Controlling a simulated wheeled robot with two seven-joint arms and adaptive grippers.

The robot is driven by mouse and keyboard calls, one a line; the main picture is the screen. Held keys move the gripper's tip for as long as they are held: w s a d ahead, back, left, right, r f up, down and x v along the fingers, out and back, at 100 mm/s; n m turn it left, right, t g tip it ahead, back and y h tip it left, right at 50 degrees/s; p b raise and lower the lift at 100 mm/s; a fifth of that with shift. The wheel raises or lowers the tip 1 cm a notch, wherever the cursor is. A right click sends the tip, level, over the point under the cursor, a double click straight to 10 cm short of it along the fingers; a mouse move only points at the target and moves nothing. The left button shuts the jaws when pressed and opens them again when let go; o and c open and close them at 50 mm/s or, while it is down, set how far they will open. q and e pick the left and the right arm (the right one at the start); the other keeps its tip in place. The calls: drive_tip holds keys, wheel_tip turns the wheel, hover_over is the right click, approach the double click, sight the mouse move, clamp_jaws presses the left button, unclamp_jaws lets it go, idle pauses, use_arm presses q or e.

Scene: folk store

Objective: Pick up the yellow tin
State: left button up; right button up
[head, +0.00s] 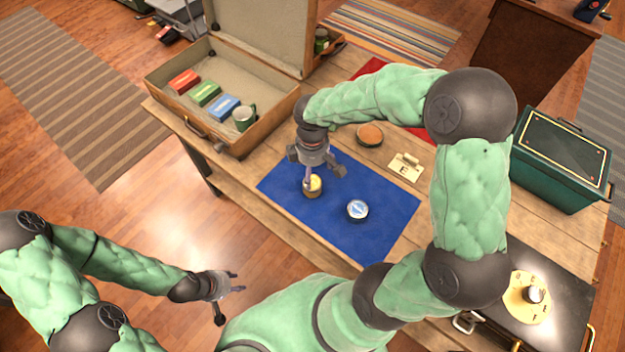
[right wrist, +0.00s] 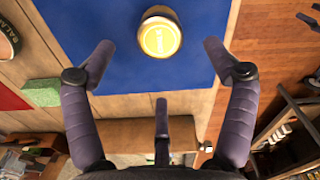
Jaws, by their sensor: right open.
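The yellow tin (head: 313,187) stands on the blue mat (head: 375,225) near its left part; its round yellow lid also shows in the right wrist view (right wrist: 160,38). My right gripper (head: 318,176) is open above and just beside the tin. In the right wrist view the spread fingers (right wrist: 160,62) are apart, with the tin ahead between the two outer ones and not held. My left gripper (head: 236,283) is off the table at the lower left, over the floor; its fingers look apart and empty.
A blue-and-white tin (head: 358,209) stands on the mat right of the yellow one. An open suitcase (head: 262,140) with small boxes and a mug is at the back left. A round orange-topped tin (head: 370,134), an "E" card (head: 405,168) and a green box (head: 560,160) are to the right.

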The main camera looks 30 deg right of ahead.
sight(312, 182)
wheel_tip(312, 182, down, 4)
drive_tip(key=shift+w+f+b, duration=0.1)
drive_tip(key=shift+f+b, duration=0.05)
drive_tip(key=shift+b, duration=0.4)
wheel_tip(312, 182, down, 5)
drive_tip(key=shift+f+b, duration=0.1)
drive_tip(key=shift+b, duration=1)
drive_tip(key=c, duration=1.3)
